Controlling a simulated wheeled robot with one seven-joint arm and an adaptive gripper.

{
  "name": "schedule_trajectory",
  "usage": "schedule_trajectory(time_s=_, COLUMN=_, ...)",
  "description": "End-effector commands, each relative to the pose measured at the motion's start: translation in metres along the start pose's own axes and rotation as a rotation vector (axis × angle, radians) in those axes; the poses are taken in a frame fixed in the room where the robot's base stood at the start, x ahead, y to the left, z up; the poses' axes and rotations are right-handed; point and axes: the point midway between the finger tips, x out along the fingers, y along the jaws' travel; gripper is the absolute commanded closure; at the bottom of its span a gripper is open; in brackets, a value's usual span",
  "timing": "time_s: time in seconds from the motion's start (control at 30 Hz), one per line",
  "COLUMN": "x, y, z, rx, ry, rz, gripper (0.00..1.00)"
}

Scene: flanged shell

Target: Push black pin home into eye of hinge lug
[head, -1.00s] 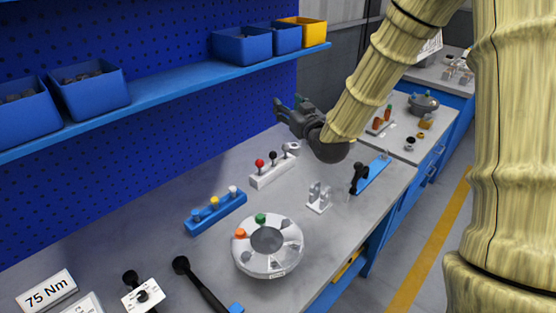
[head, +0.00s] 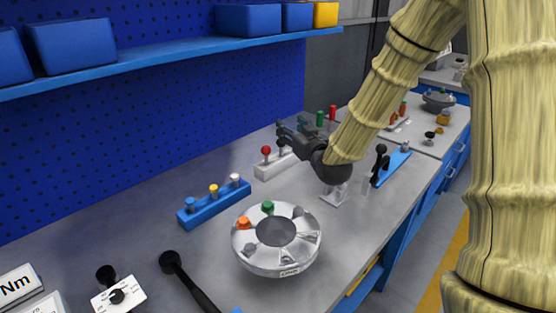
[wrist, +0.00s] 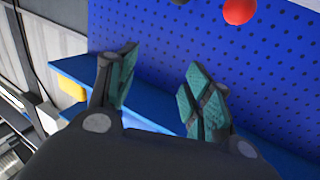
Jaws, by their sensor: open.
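The black pin (head: 281,144) shows as a dark ball head beside the red one in the pale rack (head: 268,171), partly merging with my gripper. My gripper (head: 288,130) is open and empty, over the rack's far end. In the wrist view its fingers (wrist: 160,65) stand apart with nothing between them; a dark head (wrist: 178,2) shows at the top edge. A small grey upright bracket, which looks like the hinge lug (head: 335,197), stands right of the rack, partly hidden behind my wrist. Its eye cannot be made out.
The round flanged shell (head: 250,255) with orange and green knobs sits in front. A blue rack (head: 215,206) with capped pins is to its left. The red ball (wrist: 240,10) is near my fingers. A blue shelf (head: 150,63) runs along the pegboard. Clear bench lies between the racks.

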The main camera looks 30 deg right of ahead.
Motion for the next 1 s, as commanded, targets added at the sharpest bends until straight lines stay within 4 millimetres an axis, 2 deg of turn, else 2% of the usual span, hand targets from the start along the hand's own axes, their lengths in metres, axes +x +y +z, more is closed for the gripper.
schedule_trajectory(time_s=0.27, x=-0.001, y=0.002, z=0.022, rx=0.001, ry=-0.002, rz=0.003, gripper=0.49)
schedule_trajectory(time_s=0.8, x=0.000, y=0.000, z=0.087, rx=0.000, ry=-0.002, rz=-0.001, gripper=0.49)
schedule_trajectory(time_s=1.0, x=0.017, y=-0.001, z=0.084, rx=-0.001, ry=0.000, rz=-0.001, gripper=0.49)
